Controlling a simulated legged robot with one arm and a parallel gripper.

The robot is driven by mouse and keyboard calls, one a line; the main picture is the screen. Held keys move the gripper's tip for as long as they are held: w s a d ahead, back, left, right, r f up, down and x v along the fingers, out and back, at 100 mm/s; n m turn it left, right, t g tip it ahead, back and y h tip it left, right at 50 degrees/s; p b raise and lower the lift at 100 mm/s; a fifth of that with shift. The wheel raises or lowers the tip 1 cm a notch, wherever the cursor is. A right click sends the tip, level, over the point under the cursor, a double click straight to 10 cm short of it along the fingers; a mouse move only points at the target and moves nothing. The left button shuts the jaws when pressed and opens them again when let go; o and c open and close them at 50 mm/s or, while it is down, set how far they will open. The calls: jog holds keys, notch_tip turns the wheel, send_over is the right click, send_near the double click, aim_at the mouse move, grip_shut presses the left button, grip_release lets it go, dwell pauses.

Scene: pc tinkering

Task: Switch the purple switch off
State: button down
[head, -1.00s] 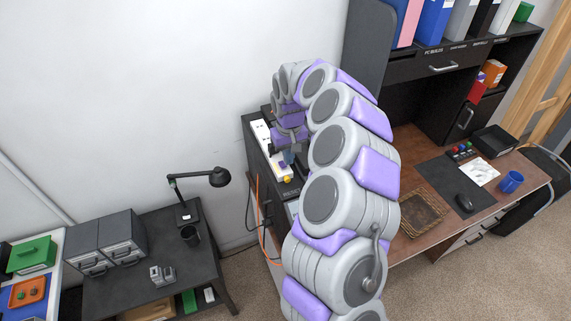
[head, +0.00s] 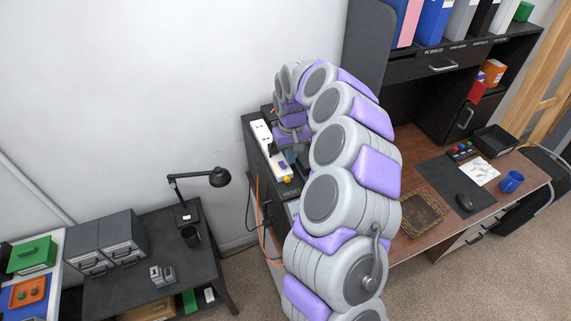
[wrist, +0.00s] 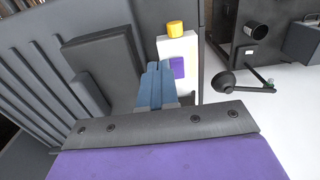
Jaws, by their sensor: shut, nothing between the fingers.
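The purple switch (wrist: 177,67) sits on a white power strip (wrist: 187,46), near the strip's end with a yellow knob (wrist: 175,27). In the head view the purple switch (head: 283,163) is small, and I cannot tell which way it is tilted. My gripper (wrist: 154,66) has blue fingers held together with nothing between them. In the wrist view the fingertips are just left of the purple switch, overlapping the strip's edge; contact cannot be told. In the head view my gripper (head: 291,156) is partly hidden by my arm, beside the strip.
The strip lies on a black cabinet (head: 250,127) against the white wall. Cables hang at the cabinet's side. A dark ribbed case (wrist: 60,85) fills the left of the wrist view. A low table with a desk lamp (head: 218,177) stands left; a brown desk (head: 420,150) stands right.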

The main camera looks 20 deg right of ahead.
jog(key=shift+a, duration=0.85)
jog(key=shift+d+f, duration=0.3)
jog(key=shift+d, duration=0.5)
jog(key=shift+a+f, duration=0.35)
jog(key=shift+a, duration=0.3)
jog(key=shift+d+f+b, duration=0.35)
jog(key=shift+d+r, duration=0.1)
jog(key=shift+d, duration=0.05)
jog(key=shift+a+r+p, duration=0.2)
jog(key=shift+r, duration=0.35)
jog(key=shift+a+r+p, duration=0.15)
jog(key=shift+r, duration=0.35)
jog(key=shift+d, duration=0.2)
